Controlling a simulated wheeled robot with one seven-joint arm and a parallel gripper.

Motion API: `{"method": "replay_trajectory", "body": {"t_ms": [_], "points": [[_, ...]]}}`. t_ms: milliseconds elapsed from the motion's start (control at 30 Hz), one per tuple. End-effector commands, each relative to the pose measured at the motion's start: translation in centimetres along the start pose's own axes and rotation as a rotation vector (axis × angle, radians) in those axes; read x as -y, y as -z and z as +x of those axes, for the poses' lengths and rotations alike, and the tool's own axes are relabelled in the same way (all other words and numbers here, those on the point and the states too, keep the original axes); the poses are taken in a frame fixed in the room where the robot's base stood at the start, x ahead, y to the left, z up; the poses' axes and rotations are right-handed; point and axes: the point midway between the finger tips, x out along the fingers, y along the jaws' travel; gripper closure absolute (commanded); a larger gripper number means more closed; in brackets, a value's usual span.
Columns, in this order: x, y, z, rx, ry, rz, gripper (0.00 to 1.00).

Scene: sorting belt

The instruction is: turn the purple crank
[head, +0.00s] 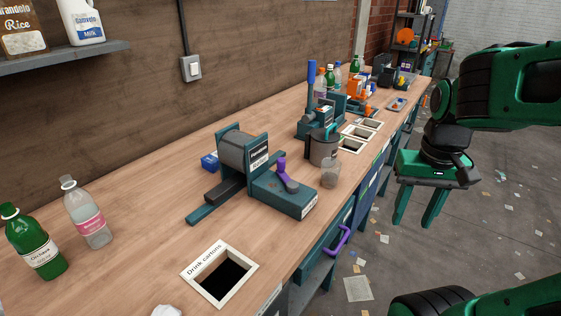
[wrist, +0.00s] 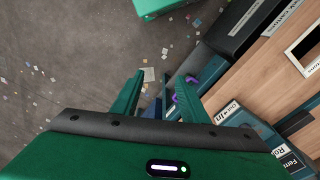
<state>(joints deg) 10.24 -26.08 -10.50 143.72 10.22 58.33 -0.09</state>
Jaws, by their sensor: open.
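The purple crank (head: 284,175) stands on top of a teal machine (head: 292,196) with a grey roller, on the wooden bench in the head view. Its knob points up and its arm lies across the machine's top. My gripper (head: 416,212) is open and empty, pointing down over the floor to the right of the bench, well apart from the crank. In the wrist view my gripper's fingers (wrist: 160,84) are spread with nothing between them. A purple handle (head: 340,241) on the bench front also shows in the wrist view (wrist: 191,81); the crank itself is not clear there.
The wooden bench (head: 150,235) holds a framed drink cartons hole (head: 191,272), bottles (head: 88,212), a jar (head: 330,173) and a teal press with a blue lever (head: 311,75). More holes and items stand farther back. The littered floor (head: 400,270) beside the bench is open.

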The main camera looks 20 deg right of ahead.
Motion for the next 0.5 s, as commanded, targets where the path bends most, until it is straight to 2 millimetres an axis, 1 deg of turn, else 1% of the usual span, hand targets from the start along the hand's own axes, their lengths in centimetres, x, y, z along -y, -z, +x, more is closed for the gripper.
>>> {"method": "replay_trajectory", "body": {"t_ms": [33, 67, 100, 167, 200, 267, 300, 367, 400, 500], "points": [[1.5, 2.3, -0.5, -0.024, -0.008, -0.041, 0.6], [2.6, 3.8, -0.8, -0.043, -0.011, -0.067, 0.6], [4.3, 5.8, -1.3, -0.072, -0.013, -0.103, 0.6], [7.5, 8.8, -2.0, -0.118, -0.01, -0.161, 0.6], [9.8, 10.7, -2.4, -0.148, -0.005, -0.2, 0.6], [13.5, 13.1, -2.9, -0.191, 0.008, -0.256, 0.6], [15.9, 14.4, -3.1, -0.216, 0.019, -0.291, 0.6], [19.6, 16.1, -3.5, -0.252, 0.038, -0.339, 0.6], [21.8, 16.9, -3.6, -0.272, 0.052, -0.368, 0.6], [26.4, 18.2, -3.9, -0.309, 0.082, -0.42, 0.6]]}}
